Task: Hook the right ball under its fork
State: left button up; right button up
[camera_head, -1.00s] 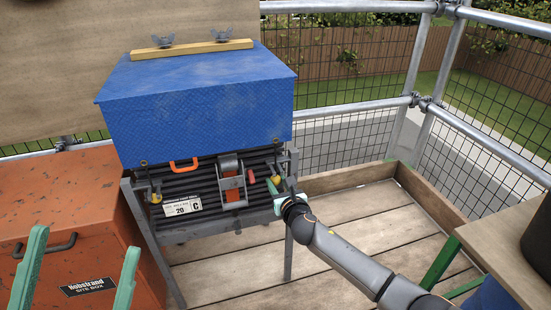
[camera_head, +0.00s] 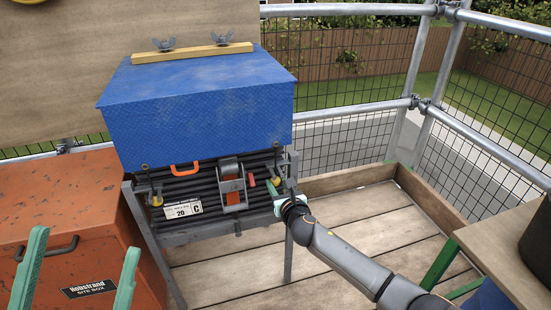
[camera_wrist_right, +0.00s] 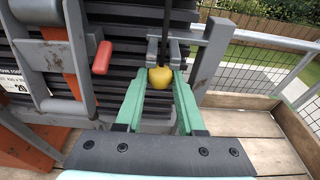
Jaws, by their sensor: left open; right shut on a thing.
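The right ball (camera_wrist_right: 160,78) is yellow and sits between the green fingertips of my right gripper (camera_wrist_right: 160,88), which is shut on it. A dark cord runs up from the ball. The grey fork (camera_wrist_right: 152,52) shows just above and behind the ball, its prongs either side of the cord; I cannot tell whether the ball is under it. My left gripper (camera_head: 78,276) is open and empty, low at the left. The left ball (camera_head: 157,201) hangs at the frame's left side.
A blue box (camera_head: 200,105) sits above the black slats. A ratchet with an orange strap (camera_head: 232,188) and a red handle (camera_wrist_right: 103,57) are left of the ball. An orange site box (camera_head: 60,222) stands at left. The plank floor (camera_head: 350,215) is clear.

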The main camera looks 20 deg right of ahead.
jog(key=shift+r+p, duration=0.45)
dwell(0.3)
jog(key=o, duration=1.5)
jog(key=shift+r, duration=0.15)
jog(key=shift+s+p, duration=0.85)
jog(key=shift+s, duration=0.45)
jog(key=s, duration=0.2)
jog(key=s+f+p, duration=0.1)
jog(key=s, duration=0.1)
jog(key=shift+s+d, duration=0.1)
jog(key=shift+s, duration=0.1)
